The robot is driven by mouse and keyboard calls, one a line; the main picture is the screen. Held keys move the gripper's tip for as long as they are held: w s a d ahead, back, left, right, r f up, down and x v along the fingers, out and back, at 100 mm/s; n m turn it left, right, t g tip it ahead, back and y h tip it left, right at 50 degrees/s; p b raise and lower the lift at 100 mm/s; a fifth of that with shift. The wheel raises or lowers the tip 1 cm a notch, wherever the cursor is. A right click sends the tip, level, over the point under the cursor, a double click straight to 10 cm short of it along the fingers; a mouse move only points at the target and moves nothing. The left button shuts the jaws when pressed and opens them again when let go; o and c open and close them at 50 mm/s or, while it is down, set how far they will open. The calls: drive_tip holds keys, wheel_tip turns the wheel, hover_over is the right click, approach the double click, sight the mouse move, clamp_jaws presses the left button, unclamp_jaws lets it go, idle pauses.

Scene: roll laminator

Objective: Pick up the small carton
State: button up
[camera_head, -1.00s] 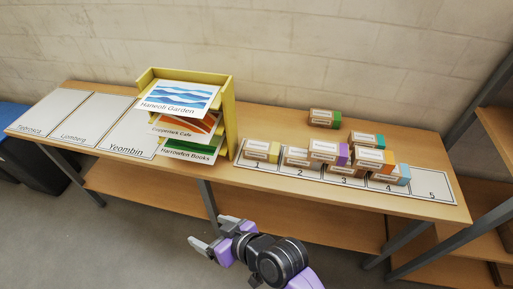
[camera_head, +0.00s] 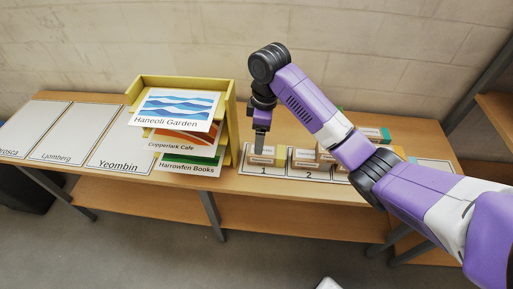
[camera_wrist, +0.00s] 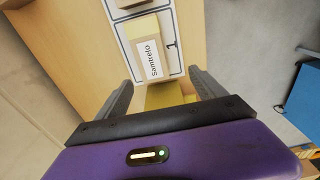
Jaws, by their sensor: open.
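Several small cartons with white labels stand on and behind a numbered strip; the frames do not single one out. The carton in slot 1 (camera_head: 264,159) has a yellow end. The wrist view shows this carton (camera_wrist: 148,52), labelled "Samtrelo", just beyond my fingertips. My gripper (camera_head: 260,146) points down at the left end of the strip, beside the yellow rack. In the wrist view my gripper (camera_wrist: 160,82) is open, with nothing held between its fingers. My arm hides most of the cartons farther right in the head view.
The yellow rack (camera_head: 230,117) with signs stands close left of my gripper; its yellow edge (camera_wrist: 164,95) shows between the fingers. White named panels (camera_head: 75,133) lie at the table's left. The numbered strip (camera_head: 262,171) runs right along the table.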

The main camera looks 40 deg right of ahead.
sight(267, 150)
drive_tip(key=shift+g, duration=0.3)
drive_tip(key=f, duration=0.1)
drive_tip(key=d+f, duration=0.1)
drive_tip(key=f, duration=0.1)
drive_tip(key=d+f, duration=0.1)
drive_tip(key=f, duration=0.1)
drive_tip(key=shift+s+d+f+p, duration=0.1)
drive_tip(key=shift+d+f+p, duration=0.15)
drive_tip(key=shift+p, duration=0.1)
drive_tip(key=shift+s+d+f+p, duration=0.1)
drive_tip(key=shift+f+p, duration=0.1)
drive_tip(key=shift+f, duration=0.7)
drive_tip(key=shift+s+a+f+p, duration=0.1)
drive_tip(key=shift+f+p, duration=0.1)
drive_tip(key=shift+f, duration=0.7)
drive_tip(key=shift+s+d+f+p, duration=0.1)
drive_tip(key=shift+f+p, duration=0.1)
drive_tip(key=shift+f, duration=0.7)
drive_tip(key=shift+c, duration=0.2)
drive_tip(key=c, duration=1.7)
drive_tip(key=shift+r, duration=0.1)
